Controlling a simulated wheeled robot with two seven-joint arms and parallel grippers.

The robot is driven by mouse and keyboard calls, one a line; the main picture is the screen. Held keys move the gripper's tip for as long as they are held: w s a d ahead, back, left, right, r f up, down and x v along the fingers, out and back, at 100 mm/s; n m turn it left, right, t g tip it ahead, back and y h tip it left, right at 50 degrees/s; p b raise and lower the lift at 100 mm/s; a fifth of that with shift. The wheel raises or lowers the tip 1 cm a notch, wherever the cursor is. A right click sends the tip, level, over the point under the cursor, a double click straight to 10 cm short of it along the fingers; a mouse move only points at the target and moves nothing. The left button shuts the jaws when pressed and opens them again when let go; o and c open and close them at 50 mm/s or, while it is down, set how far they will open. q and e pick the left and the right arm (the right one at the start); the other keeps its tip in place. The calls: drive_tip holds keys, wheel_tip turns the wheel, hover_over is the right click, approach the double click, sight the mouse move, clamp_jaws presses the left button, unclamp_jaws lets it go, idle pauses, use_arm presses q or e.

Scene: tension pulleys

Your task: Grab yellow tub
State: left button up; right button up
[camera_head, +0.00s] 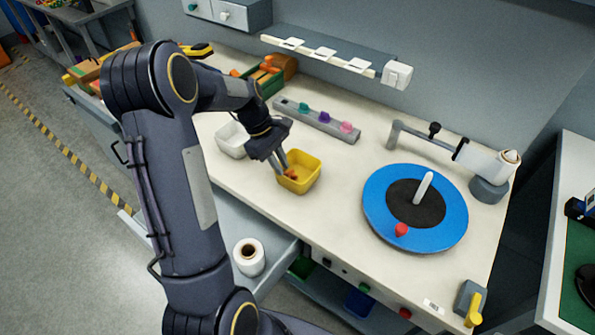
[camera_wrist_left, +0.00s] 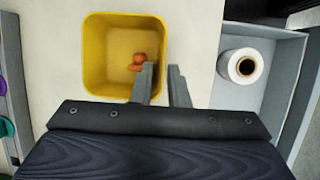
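The yellow tub (camera_head: 307,184) stands on the white worktop, with small orange pieces inside. In the left wrist view the tub (camera_wrist_left: 96,55) is upright and seen from above, its lower right corner partly hidden by a finger. My left gripper (camera_head: 281,168) is low at the tub's left side in the head view. In the left wrist view the left gripper (camera_wrist_left: 162,70) has a narrow gap between its fingers. One finger overlaps the tub's inside and the other lies outside its right wall. Firm contact cannot be made out. My right gripper is not in view.
A white tub (camera_head: 233,139) stands left of the yellow one. A grey peg strip (camera_head: 318,119) lies behind, and a blue turntable (camera_head: 378,210) stands to the right. A white roll (camera_head: 249,257) sits in the open drawer below. Bare worktop separates the yellow tub and turntable.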

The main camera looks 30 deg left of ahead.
sight(289, 187)
use_arm(q)
drive_tip(key=p+x, duration=0.1)
drive_tip(key=x, duration=0.5)
drive_tip(key=shift+s+d+f, duration=0.1)
drive_tip(key=shift+s+f, duration=0.05)
drive_tip(key=shift+f, duration=0.35)
drive_tip(key=shift+f, duration=0.25)
drive_tip(key=shift+c, duration=0.2)
clamp_jaws()
